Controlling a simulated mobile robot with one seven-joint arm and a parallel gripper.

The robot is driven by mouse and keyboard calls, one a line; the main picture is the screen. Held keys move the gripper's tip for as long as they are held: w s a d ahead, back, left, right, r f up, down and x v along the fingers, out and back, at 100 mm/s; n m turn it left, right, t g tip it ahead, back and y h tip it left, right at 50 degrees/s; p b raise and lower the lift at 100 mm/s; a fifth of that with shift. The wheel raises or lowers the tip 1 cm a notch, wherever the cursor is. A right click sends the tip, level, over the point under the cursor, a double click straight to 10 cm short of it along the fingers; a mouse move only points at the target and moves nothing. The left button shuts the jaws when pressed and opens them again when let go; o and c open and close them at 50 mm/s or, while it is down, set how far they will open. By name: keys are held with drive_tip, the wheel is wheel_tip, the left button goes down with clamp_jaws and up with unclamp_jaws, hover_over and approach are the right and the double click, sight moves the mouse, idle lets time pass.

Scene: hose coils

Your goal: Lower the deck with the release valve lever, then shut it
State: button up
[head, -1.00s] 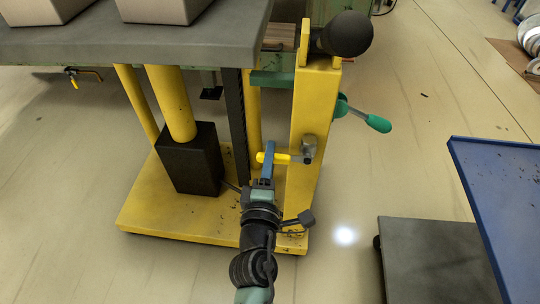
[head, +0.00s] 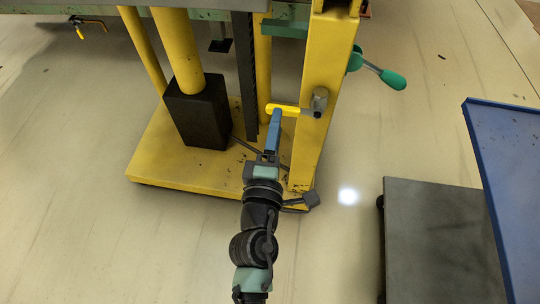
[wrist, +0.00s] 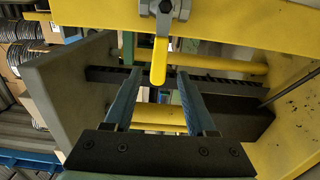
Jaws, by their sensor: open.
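The release valve lever (head: 283,108) is a yellow handle on a grey valve body (head: 319,102), mounted on the yellow post of the lift. In the head view it points left, roughly level. In the wrist view the lever (wrist: 159,60) hangs from the valve at the top centre. My gripper (head: 277,113) is at the lever's free end in the head view. In the wrist view my gripper's blue fingers (wrist: 158,88) are apart, with the lever's tip in line with the gap between them. I cannot tell whether a finger touches it. The grey deck (wrist: 72,92) shows at left in the wrist view.
A green-handled lever (head: 392,79) sticks out right of the post. A black box (head: 196,112) and the yellow base (head: 170,172) lie below. A blue-topped stand (head: 510,150) and a grey platform (head: 435,240) are at right. Floor at left is clear.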

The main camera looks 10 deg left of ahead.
drive_tip(key=s+b, duration=0.1)
drive_tip(key=s, duration=0.7)
idle(0.8)
